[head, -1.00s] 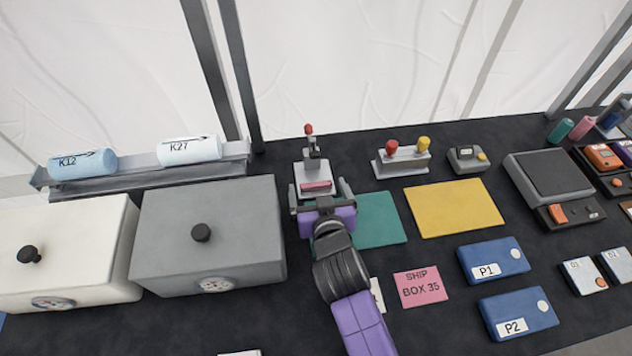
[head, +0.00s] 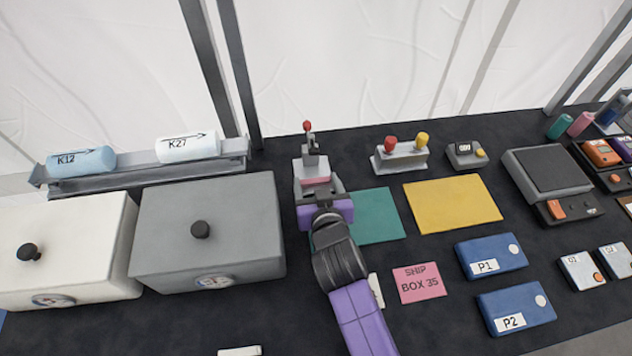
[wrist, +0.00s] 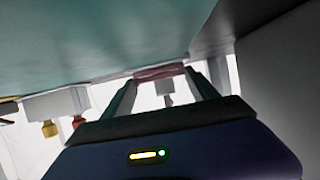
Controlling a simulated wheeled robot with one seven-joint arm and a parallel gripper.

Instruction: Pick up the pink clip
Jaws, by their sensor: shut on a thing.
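The pink clip (head: 316,181) shows as a small pink strip in front of a light grey block on the dark table, left of the green mat. My gripper (head: 318,187) reaches it from the front, with its fingers shut on the clip's two sides. In the wrist view the pink clip (wrist: 160,72) lies between the tips of my gripper (wrist: 161,78). My purple and black gripper body hides what is under the near side of the clip. I cannot tell whether the clip is clear of its support.
A grey lidded box (head: 205,240) stands close on the left. A red-knobbed lever (head: 309,145) rises just behind the clip. The green mat (head: 376,215) and yellow mat (head: 452,203) lie flat on the right. A stand with red and yellow knobs (head: 402,160) is behind them.

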